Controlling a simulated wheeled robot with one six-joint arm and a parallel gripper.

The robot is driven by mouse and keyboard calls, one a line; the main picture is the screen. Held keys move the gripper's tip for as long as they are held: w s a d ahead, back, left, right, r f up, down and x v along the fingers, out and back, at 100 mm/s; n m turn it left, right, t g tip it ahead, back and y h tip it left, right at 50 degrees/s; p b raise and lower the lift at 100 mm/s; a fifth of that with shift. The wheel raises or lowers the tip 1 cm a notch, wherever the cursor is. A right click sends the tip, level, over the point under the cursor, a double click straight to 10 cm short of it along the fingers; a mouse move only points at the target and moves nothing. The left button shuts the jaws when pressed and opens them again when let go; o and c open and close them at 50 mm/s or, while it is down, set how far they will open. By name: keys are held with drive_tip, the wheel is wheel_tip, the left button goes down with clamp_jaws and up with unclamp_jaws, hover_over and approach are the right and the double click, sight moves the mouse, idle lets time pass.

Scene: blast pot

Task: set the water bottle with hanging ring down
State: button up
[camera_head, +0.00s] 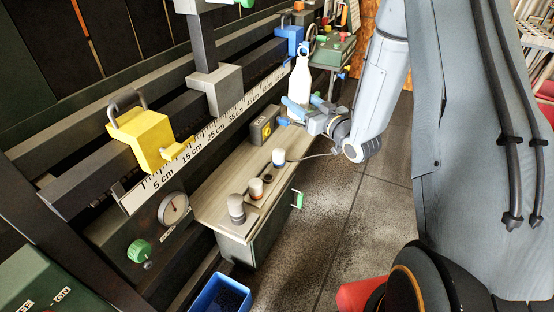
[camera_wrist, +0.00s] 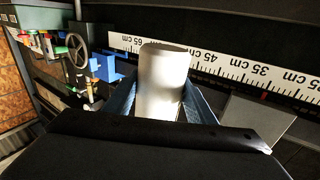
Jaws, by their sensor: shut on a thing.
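The water bottle (camera_head: 300,80) is white, with a blue hanging ring (camera_head: 304,47) at its top. It is upright in the head view, above the far end of the wooden-topped bench. My gripper (camera_head: 302,106) is shut on the lower part of the bottle with its blue fingers. In the wrist view the white bottle (camera_wrist: 163,80) stands between the two blue fingers (camera_wrist: 160,100). The ring is not visible in the wrist view. I cannot tell how far the bottle is above any surface.
The bench (camera_head: 222,190) holds several small cylinders (camera_head: 237,207) and a yellow-grey box (camera_head: 262,128). A ruler rail (camera_head: 215,125) with a yellow padlock-like block (camera_head: 143,135) runs along the left. A blue bin (camera_head: 220,295) is at the bottom. A green machine with a handwheel (camera_head: 332,50) stands at the back.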

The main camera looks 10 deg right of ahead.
drive_tip(key=w+f+n+g+y+b, duration=0.1)
drive_tip(key=w+f+n+b, duration=0.1)
drive_tip(key=w+f+b, duration=1.3)
drive_tip(key=shift+s+d+f+b, duration=0.15)
drive_tip(key=shift+s+f+b, duration=0.35)
drive_tip(key=shift+f+b, duration=0.7)
drive_tip(key=shift+s+d+f+b, duration=0.1)
drive_tip(key=shift+s+f+b, duration=0.45)
drive_tip(key=shift+f, duration=1.3)
drive_tip(key=shift+s+d+f+b, duration=0.15)
drive_tip(key=shift+s+f+b, duration=0.3)
drive_tip(key=shift+f+b, duration=0.75)
drive_tip(key=shift+f+p, duration=0.3)
drive_tip(key=shift+f, duration=0.15)
drive_tip(key=o, duration=1.5)
drive_tip(key=shift+r, duration=0.1)
drive_tip(key=p+v, duration=0.3)
drive_tip(key=v, duration=0.9)
